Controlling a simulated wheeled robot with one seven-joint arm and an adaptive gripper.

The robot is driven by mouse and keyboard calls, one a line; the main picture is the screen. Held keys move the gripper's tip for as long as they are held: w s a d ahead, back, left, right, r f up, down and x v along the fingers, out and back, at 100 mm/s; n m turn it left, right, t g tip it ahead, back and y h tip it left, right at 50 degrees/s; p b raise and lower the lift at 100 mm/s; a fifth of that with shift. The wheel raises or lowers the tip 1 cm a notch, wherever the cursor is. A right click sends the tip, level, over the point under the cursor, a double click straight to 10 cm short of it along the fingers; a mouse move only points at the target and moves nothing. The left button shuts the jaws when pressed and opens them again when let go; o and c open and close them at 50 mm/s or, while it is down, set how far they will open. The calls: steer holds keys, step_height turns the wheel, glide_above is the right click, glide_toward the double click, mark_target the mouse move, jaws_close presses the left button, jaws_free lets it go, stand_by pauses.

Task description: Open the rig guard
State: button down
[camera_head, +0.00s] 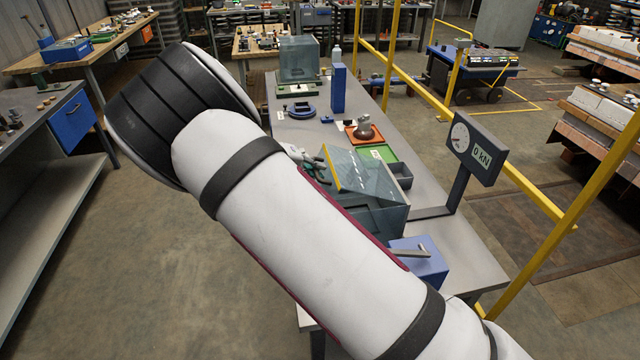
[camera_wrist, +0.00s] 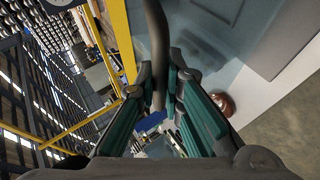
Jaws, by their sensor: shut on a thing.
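The rig guard (camera_head: 375,180) is a clear, bluish box with a yellow-striped edge, on the bench in the head view. Its top face looks sloped; how far it stands open I cannot tell. In the wrist view its clear panel (camera_wrist: 225,50) fills the upper right. My gripper (camera_wrist: 163,100) has teal-padded fingers, shut on a dark rounded bar (camera_wrist: 156,45), which appears to be the guard's handle. In the head view my gripper (camera_head: 313,166) shows only partly at the guard's left side, beyond my white arm. My arm hides part of the guard's near left side.
A gauge reading 0 kN (camera_head: 472,147) stands right of the guard, with a blue lever box (camera_head: 420,262) in front. A brown insulator (camera_head: 364,130) sits behind on an orange base. Yellow rails (camera_head: 470,100) run along the bench's right. Floor at left is clear.

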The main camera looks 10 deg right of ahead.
steer(key=d+r+y, duration=0.1)
steer(key=r, duration=0.1)
steer(key=d+r+y+p, duration=0.1)
steer(key=r, duration=0.2)
steer(key=d+r+m+y, duration=0.1)
steer(key=d+r, duration=0.1)
steer(key=shift+r+y+p, duration=0.2)
steer(key=shift+y+p, duration=0.1)
steer(key=d+r+m+y+b, duration=0.1)
steer(key=d+y, duration=0.3)
steer(key=d, duration=0.4)
steer(key=d+r+y+b, duration=0.2)
steer(key=d+r+y, duration=0.2)
steer(key=d, duration=0.5)
steer(key=d+r+m+y+b, duration=0.1)
steer(key=d+r+y, duration=0.2)
steer(key=d, duration=0.5)
steer(key=shift+d+m+g+y+b, duration=0.3)
steer(key=shift+d+y, duration=0.1)
steer(key=shift+s, duration=0.1)
steer(key=c, duration=2)
jaws_free()
steer(key=shift+o, duration=0.2)
steer(key=shift+r, duration=0.1)
